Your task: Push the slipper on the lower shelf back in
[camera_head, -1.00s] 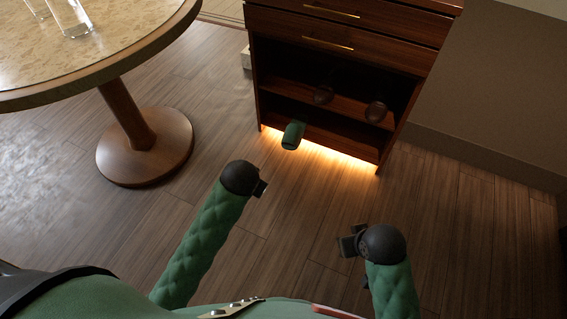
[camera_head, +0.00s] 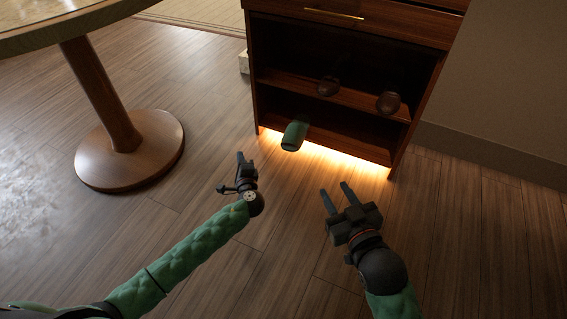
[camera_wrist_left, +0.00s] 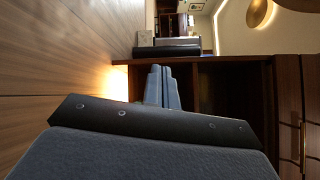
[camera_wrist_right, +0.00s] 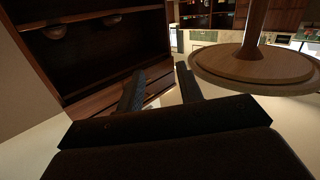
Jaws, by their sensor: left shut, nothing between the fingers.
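A green slipper (camera_head: 294,134) lies on the lower shelf (camera_head: 345,138) of the dark wooden cabinet in the head view, its near end sticking out past the front edge. My left gripper (camera_head: 240,158) is shut and empty, in front of the cabinet and to the left of the slipper, apart from it. Its closed fingers (camera_wrist_left: 162,86) show in the left wrist view. My right gripper (camera_head: 335,192) is open and empty, nearer to me and to the right of the slipper. Its spread fingers (camera_wrist_right: 160,88) also show in the right wrist view.
Two dark rounded items (camera_head: 328,86) (camera_head: 388,102) sit on the upper shelf, at its front. A round table's pedestal base (camera_head: 130,150) stands at the left. The wooden floor before the cabinet is clear. A wall is at the right.

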